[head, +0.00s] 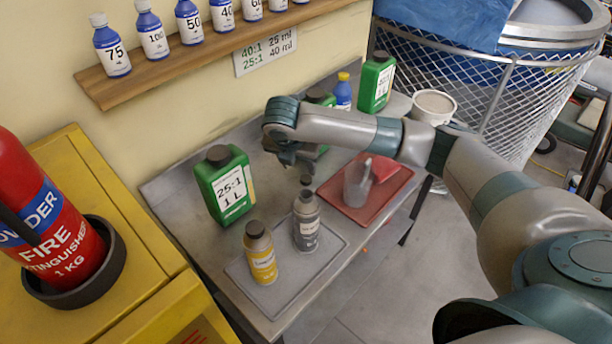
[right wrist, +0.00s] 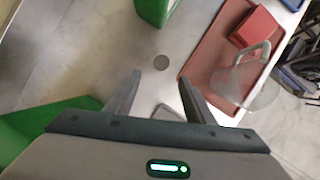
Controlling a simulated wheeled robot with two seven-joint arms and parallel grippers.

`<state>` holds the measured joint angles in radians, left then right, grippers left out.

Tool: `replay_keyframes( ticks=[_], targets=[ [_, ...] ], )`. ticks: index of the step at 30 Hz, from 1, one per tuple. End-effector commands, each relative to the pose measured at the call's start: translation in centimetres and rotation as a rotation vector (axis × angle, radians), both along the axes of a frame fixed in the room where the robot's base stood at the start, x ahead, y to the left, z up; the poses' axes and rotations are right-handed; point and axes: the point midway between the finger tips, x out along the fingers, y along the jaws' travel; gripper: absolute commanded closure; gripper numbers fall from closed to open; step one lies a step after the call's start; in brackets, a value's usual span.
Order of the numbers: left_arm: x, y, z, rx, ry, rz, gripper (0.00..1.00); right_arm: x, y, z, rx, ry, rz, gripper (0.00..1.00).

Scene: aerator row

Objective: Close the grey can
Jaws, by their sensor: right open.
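The grey can (head: 306,226) stands upright on a grey mat in the head view, right of a yellow can (head: 261,258). A small dark piece shows just above its neck; I cannot tell if it is part of the can or my fingertip. In the right wrist view, a small round grey disc (right wrist: 161,62), like a cap, lies on the table beyond my fingertips. My right gripper (right wrist: 158,88) is open and empty above the table. In the head view it shows behind the grey can. The grey can does not show in the wrist view. My left gripper is out of view.
A green 25:1 bottle (head: 225,187) stands left of my gripper. A red tray (head: 338,206) with a clear jug (head: 357,184) lies to the right. Another green bottle (head: 376,84) and a blue bottle (head: 342,92) stand at the back. The mat (head: 291,287) has free room in front.

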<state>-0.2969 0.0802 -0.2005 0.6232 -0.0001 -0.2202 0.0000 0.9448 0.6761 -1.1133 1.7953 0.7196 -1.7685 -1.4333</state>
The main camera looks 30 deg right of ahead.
Motion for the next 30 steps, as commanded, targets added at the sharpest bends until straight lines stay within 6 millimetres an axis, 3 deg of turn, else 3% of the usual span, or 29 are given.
replay_keyframes(
  ticks=[9,22,30],
  targets=[
    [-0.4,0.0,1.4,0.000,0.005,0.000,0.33,1.0,-1.1,-3.5,0.000,0.001,0.000,0.51],
    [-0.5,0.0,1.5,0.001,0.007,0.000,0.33,1.1,-1.2,-3.8,0.000,0.000,0.000,0.51],
    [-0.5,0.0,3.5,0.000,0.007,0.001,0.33,1.6,-2.2,-5.6,-0.001,0.004,-0.002,0.51]
  ],
)
